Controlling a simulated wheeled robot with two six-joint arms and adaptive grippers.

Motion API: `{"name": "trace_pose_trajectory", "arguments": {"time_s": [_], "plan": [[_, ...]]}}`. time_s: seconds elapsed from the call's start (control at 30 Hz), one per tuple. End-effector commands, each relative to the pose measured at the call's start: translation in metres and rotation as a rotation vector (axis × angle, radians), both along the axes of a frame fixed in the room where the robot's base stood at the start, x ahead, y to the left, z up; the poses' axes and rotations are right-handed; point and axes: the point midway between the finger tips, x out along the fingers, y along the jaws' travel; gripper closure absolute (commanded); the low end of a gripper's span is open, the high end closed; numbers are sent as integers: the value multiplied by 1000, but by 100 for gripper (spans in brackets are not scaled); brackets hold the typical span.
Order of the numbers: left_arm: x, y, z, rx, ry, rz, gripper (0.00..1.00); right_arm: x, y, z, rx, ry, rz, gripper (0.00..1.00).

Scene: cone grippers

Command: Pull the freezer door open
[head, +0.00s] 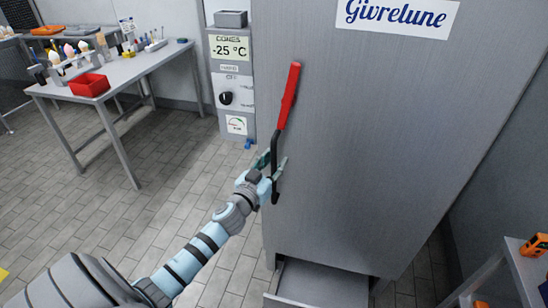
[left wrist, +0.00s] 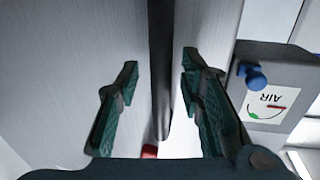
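The freezer door (head: 365,130) is a tall grey panel with a "Givrelune" label, and it looks shut. Its long handle (head: 288,95) has a red upper grip and a black lower part, slightly tilted. My left gripper (head: 273,161) is at the black lower part, with one finger on each side of it. In the left wrist view the green-padded fingers of the gripper (left wrist: 160,72) are spread, with the black bar of the handle (left wrist: 160,95) between them and visible gaps on both sides. My right gripper is out of view.
A control column (head: 230,85) with a -25 °C sign, a knob and a blue fitting (head: 248,144) stands left of the door. A worktable (head: 125,72) with a red bin (head: 89,85) is farther left. A low grey tray (head: 320,285) sits below the door.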

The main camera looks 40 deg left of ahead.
Motion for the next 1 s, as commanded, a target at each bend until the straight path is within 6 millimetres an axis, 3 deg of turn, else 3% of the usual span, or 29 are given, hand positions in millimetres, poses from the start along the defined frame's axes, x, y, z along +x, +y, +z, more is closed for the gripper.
{"name": "trace_pose_trajectory", "arguments": {"time_s": [0.27, 0.5, 1.0], "plan": [[3, 0, -1, 0, 0, -1, 65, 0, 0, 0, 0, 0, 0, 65], [3, 0, -1, 0, 0, -1, 100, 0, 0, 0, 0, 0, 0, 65], [2, -7, -2, -3, 3, -1, 100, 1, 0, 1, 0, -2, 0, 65]]}}
